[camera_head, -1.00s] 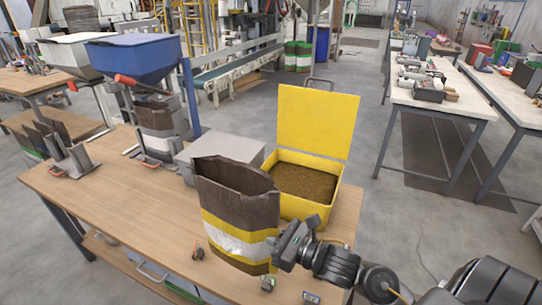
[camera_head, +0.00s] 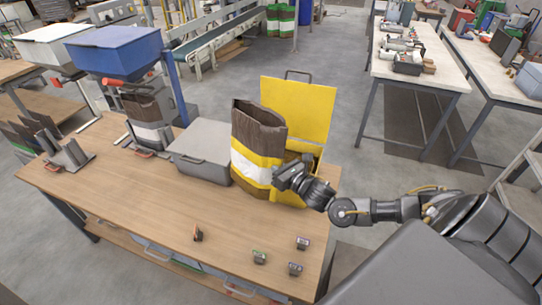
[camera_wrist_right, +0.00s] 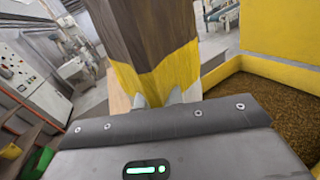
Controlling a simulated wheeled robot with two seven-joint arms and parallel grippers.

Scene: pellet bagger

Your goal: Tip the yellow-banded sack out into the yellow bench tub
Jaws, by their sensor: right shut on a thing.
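The yellow-banded sack (camera_head: 250,172), brown with yellow and white bands, stands roughly upright with its open top up, in front of and to the left of the yellow bench tub (camera_head: 318,152). My right gripper (camera_head: 278,178) is shut on the sack's right side at the lower yellow band. In the right wrist view the sack (camera_wrist_right: 155,70) fills the middle, between the fingertips (camera_wrist_right: 160,98). The tub (camera_wrist_right: 282,75) is at the right there, with brown pellets in it. Its raised yellow lid (camera_head: 300,105) stands behind the sack. My left gripper is not in view.
A grey box (camera_head: 203,150) sits left of the sack. A second sack (camera_head: 148,115) stands under the blue hopper (camera_head: 115,50). Several small labelled blocks (camera_head: 259,257) lie near the front right of the bench (camera_head: 150,210).

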